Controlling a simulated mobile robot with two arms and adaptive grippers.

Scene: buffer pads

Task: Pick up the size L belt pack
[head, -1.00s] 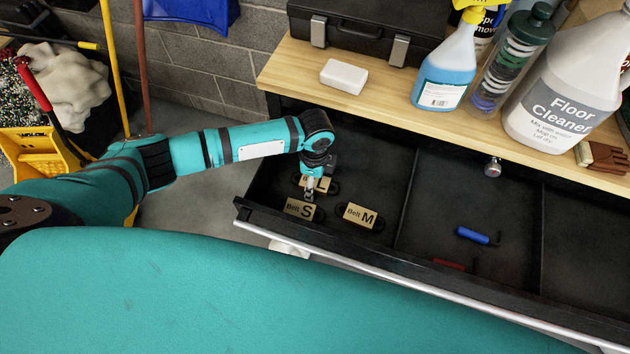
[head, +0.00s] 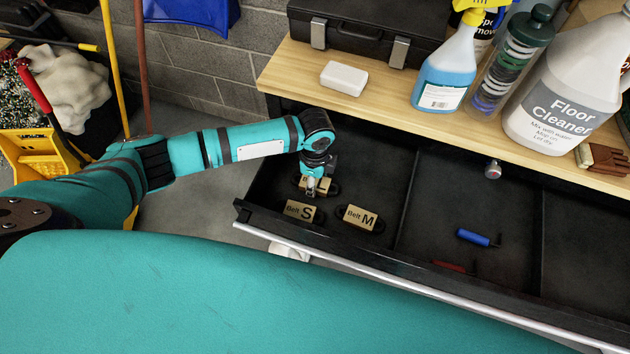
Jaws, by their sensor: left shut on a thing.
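Three tan belt packs are in the left compartment of the open black drawer (head: 340,258). The pack marked "Belt S" (head: 299,212) lies at the front left, and the pack marked "Belt M" (head: 358,218) lies to its right. A third pack (head: 326,187) is behind them, with its size letter hidden by my left gripper. My left gripper (head: 311,192) points down at this third pack and is shut on it. I cannot tell whether the pack is off the drawer floor. My right gripper is not in view.
The middle compartment holds a blue-handled tool (head: 474,237) and a red item (head: 452,267). The wooden top (head: 390,95) above the drawer bears a white block (head: 343,77), a spray bottle (head: 446,75) and a floor cleaner jug (head: 560,90). A yellow mop bucket (head: 32,155) stands at the left.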

